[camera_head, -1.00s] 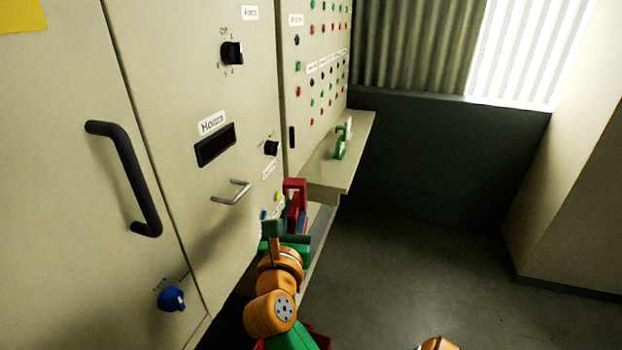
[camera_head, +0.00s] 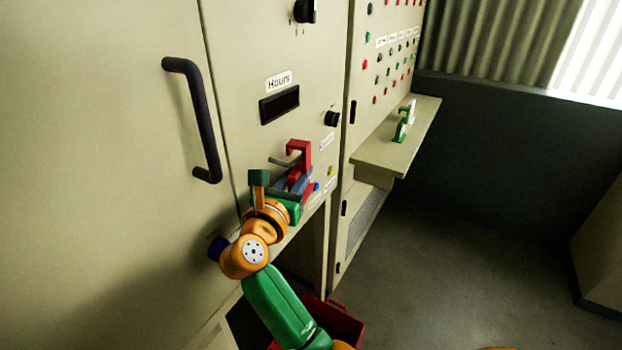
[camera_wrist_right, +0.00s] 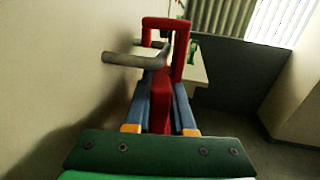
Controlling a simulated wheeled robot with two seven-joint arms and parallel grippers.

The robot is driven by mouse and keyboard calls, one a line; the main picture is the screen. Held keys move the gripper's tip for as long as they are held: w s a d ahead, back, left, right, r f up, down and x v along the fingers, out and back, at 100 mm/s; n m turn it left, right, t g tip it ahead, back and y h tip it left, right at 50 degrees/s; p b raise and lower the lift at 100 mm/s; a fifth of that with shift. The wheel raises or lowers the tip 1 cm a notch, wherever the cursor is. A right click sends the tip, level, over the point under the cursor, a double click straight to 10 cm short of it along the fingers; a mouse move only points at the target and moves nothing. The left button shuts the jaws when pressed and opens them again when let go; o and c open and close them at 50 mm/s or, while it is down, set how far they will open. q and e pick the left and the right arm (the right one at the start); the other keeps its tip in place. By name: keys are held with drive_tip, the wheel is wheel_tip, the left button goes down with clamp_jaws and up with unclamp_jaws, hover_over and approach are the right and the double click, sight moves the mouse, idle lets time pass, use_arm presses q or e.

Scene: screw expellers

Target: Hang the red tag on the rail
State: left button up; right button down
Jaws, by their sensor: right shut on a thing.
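The red tag (camera_head: 299,157) has a squared hook at its top and is held upright close to the cabinet front. My right gripper (camera_head: 297,183), with blue fingers, is shut on its lower part. In the right wrist view the tag (camera_wrist_right: 160,100) stands between the fingers (camera_wrist_right: 160,110). The rail is a grey metal bar (camera_head: 280,161) on the cabinet, partly hidden by the tag. In the wrist view the rail (camera_wrist_right: 125,59) crosses the left side of the tag's hook and reaches its opening. I cannot tell whether they touch. My left gripper is not in view.
A black door handle (camera_head: 203,120) juts out at the left. A dark display (camera_head: 279,104) and a black knob (camera_head: 331,118) are near the rail. A shelf (camera_head: 385,150) with a green and white thing (camera_head: 404,122) stands right. A red bin (camera_head: 340,322) is below. Floor at right is clear.

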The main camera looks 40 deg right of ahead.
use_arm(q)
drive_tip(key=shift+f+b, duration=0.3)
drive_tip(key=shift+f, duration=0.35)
use_arm(e)
drive_tip(key=shift+f, duration=0.65)
drive_tip(key=c, duration=0.7)
unclamp_jaws()
